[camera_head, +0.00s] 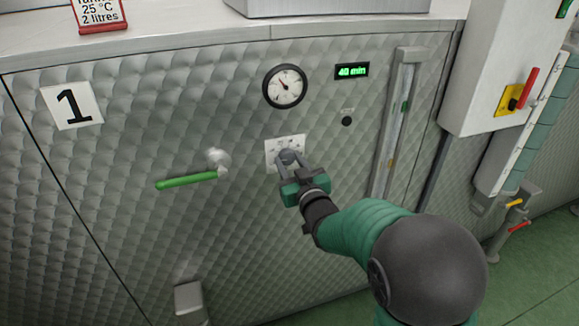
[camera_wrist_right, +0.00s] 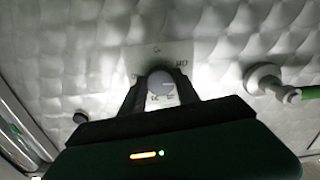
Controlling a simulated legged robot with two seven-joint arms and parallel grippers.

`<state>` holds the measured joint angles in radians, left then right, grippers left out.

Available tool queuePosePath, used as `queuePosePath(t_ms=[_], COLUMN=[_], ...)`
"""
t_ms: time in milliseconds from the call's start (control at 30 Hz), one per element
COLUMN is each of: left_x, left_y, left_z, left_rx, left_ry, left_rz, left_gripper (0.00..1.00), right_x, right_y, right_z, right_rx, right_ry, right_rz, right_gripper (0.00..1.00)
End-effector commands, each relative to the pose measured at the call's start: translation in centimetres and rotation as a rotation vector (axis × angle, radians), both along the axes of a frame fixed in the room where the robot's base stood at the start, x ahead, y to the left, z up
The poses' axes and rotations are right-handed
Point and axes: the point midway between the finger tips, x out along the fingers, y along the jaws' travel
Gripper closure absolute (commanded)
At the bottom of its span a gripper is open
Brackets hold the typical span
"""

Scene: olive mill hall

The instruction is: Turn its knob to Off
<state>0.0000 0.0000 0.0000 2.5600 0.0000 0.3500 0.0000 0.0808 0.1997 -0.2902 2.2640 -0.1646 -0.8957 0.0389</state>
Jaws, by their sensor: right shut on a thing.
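A small grey round knob (camera_head: 288,156) sits on a white marked plate (camera_head: 272,153) on the quilted metal panel. My right gripper (camera_head: 291,160) reaches up to it from the lower right and is shut on the knob. In the right wrist view the knob (camera_wrist_right: 160,82) is between the two dark fingers of my right gripper (camera_wrist_right: 161,92). The plate (camera_wrist_right: 180,54) behind it carries small markings, too small or blurred to read, and part of it is hidden by the gripper. My left gripper is not in view.
A green lever handle (camera_head: 187,180) sticks out left of the knob. Above are a round dial gauge (camera_head: 285,86) and a display reading 40 min (camera_head: 352,71). A small black button (camera_head: 346,121) and a vertical sight tube (camera_head: 399,120) are to the right.

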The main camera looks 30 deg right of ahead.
Motion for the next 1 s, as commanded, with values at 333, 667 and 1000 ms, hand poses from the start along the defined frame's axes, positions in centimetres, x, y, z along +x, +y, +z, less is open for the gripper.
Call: queuePosePath(t_ms=[333,667,1000], left_x=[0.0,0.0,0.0], left_y=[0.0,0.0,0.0], left_z=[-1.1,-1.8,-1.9], left_rx=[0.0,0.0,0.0], left_ry=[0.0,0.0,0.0], left_rz=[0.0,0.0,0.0], left_gripper=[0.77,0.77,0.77], right_x=[0.1,0.1,0.2], right_y=[-0.1,0.0,0.1], right_z=[0.7,0.7,0.8], right_rx=[-0.309,-0.516,-0.597], right_ry=[0.053,0.105,0.124], right_rz=[-0.004,-0.001,0.001], right_gripper=[1.0,1.0,1.0])
